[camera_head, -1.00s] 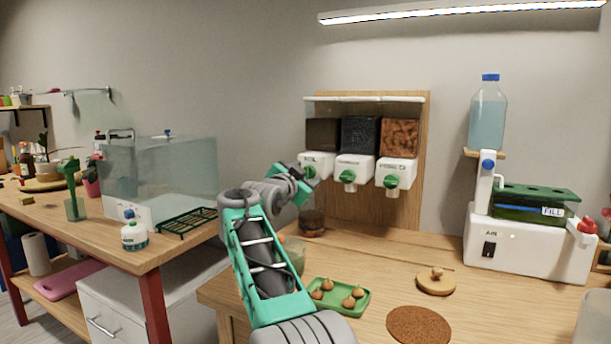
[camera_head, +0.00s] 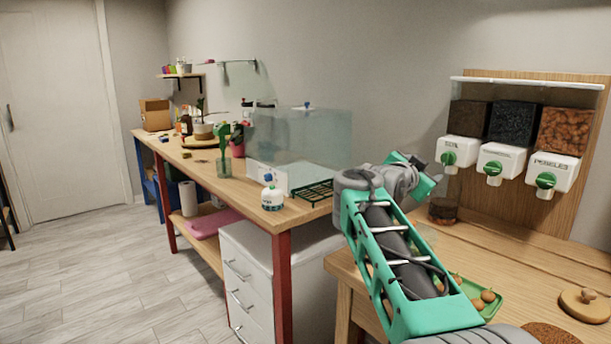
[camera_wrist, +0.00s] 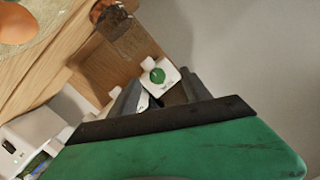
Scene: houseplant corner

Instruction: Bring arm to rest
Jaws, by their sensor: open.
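My arm, with its green and grey links, reaches over the near wooden bench (camera_head: 470,240) from the lower right of the head view. My gripper (camera_head: 428,172) is at its far end, in front of the wall dispensers and small in that view. In the wrist view my gripper (camera_wrist: 160,92) shows two dark fingers spread apart with nothing between them. A white dispenser with a green knob (camera_wrist: 157,77) lies beyond the fingers. The arm partly hides a green tray (camera_head: 492,306) with small brown bulbs.
A dispenser board (camera_head: 520,208) stands behind the bench. A brown jar (camera_head: 443,211) is close by the gripper. The floor at left is clear.

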